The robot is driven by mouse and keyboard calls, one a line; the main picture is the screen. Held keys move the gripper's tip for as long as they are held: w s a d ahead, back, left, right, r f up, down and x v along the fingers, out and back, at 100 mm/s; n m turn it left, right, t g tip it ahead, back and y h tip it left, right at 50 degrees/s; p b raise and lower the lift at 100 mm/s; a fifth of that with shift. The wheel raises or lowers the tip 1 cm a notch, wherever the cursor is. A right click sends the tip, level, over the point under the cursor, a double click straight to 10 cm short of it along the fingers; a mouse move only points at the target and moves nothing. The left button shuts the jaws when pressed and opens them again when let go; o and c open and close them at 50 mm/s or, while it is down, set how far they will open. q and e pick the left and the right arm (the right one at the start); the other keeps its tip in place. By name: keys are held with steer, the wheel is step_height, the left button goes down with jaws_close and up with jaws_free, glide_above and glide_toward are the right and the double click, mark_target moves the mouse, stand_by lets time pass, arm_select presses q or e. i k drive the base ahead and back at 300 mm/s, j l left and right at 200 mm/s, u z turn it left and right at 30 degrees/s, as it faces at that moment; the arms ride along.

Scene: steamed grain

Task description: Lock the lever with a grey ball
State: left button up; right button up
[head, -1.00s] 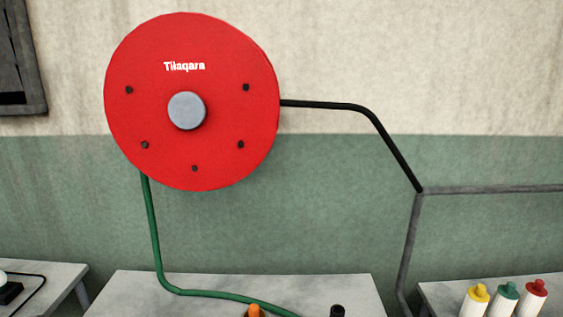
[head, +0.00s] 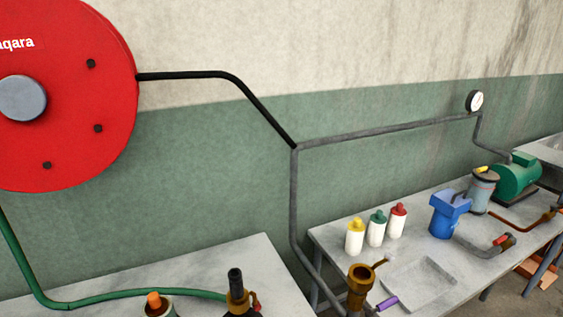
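A thin lever (head: 379,263) with a small pale grey end, which looks like a ball, sticks out to the right of a brass-coloured upright fitting (head: 359,285) at the lower middle of the head view. The lever is small in the picture, and I cannot tell whether it is locked. The fitting's lower part is cut off by the bottom edge. Neither of my grippers is in view.
A purple handle (head: 388,303) sits just below the lever. A red disc (head: 75,130) hangs at left above another table (head: 225,262).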

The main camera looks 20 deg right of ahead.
mark_target(388, 257)
steer(key=z, duration=1.55)
